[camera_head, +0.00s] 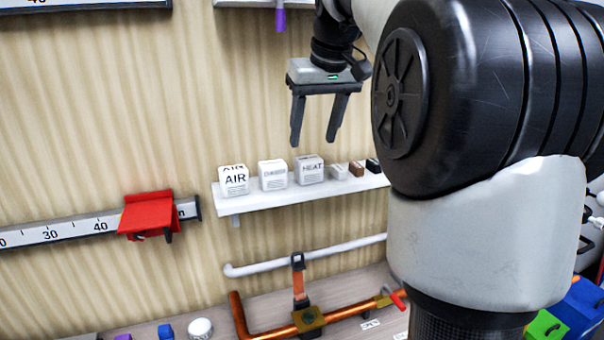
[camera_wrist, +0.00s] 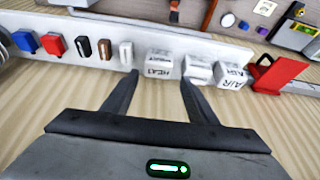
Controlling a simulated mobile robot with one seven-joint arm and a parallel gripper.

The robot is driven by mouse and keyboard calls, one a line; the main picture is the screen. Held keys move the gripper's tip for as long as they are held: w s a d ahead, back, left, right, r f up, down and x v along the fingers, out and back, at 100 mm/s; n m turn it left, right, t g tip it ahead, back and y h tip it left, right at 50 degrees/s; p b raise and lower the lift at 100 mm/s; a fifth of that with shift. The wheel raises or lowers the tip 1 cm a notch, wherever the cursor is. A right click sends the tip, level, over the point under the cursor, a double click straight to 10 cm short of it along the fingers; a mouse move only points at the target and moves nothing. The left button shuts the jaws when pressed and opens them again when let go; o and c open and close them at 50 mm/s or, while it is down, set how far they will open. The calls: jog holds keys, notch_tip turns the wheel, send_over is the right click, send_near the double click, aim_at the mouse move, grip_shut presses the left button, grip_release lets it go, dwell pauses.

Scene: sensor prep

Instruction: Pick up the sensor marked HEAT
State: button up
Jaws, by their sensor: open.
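The HEAT sensor (camera_head: 310,169) is a white cube with dark lettering on the white wall shelf (camera_head: 262,201). The AIR cube (camera_head: 234,180) stands at the shelf's left end, and another white cube (camera_head: 272,175) with small print stands between them. My gripper (camera_head: 313,142) is open and empty, above the HEAT cube with its fingers pointing down and apart from it. In the wrist view, the HEAT cube (camera_wrist: 161,64) shows upside down beyond and between the two fingertips (camera_wrist: 160,75).
Small switches stand along the shelf beside HEAT, including a white one (camera_wrist: 126,53), a brown one (camera_wrist: 104,49) and a red one (camera_wrist: 53,44). A red slider (camera_head: 147,214) sits on the wall ruler. Copper piping (camera_head: 275,328) runs below. My arm hides the shelf's right end.

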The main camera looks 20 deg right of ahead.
aim_at(310, 159)
jog(key=b+x, duration=0.1)
jog(key=x, duration=0.8)
jog(key=shift+w+d+f, duration=0.1)
jog(key=shift+f, duration=0.05)
jog(key=c, duration=0.8)
